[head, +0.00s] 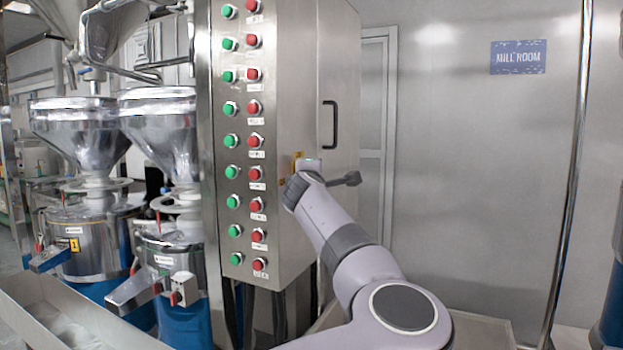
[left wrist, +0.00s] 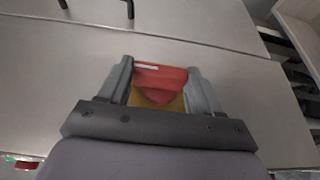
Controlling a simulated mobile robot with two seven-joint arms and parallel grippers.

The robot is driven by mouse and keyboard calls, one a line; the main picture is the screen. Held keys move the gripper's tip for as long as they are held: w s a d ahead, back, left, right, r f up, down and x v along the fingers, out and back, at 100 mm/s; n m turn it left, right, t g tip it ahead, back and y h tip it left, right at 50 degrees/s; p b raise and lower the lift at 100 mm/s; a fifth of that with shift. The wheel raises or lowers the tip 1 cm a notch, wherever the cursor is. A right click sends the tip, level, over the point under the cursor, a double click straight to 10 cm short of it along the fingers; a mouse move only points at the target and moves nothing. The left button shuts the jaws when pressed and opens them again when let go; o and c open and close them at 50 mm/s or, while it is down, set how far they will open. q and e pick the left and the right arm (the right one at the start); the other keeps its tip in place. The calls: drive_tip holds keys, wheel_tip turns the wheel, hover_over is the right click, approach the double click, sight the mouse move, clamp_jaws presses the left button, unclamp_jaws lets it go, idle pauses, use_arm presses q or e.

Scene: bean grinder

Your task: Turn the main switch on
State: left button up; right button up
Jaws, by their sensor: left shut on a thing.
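The main switch (left wrist: 160,84) is a red knob on a yellow plate, seen between my fingers in the left wrist view. In the head view only a bit of its yellow plate (head: 298,156) shows, on the side of the steel control cabinet (head: 290,90). My left gripper (left wrist: 160,72) has one grey finger on each side of the red knob and is shut on it. In the head view my left gripper (head: 308,168) is against the cabinet side, and my wrist hides most of the switch. My right gripper is in neither view.
The cabinet front carries columns of green buttons (head: 231,140) and red buttons (head: 255,140). A black door handle (head: 331,124) is on the cabinet side, above right of the switch. Steel grinders (head: 160,130) stand at left. A pole (head: 575,180) stands at right.

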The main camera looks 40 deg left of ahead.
use_arm(q)
drive_tip(key=o, duration=1.1)
drive_tip(key=shift+c, duration=0.2)
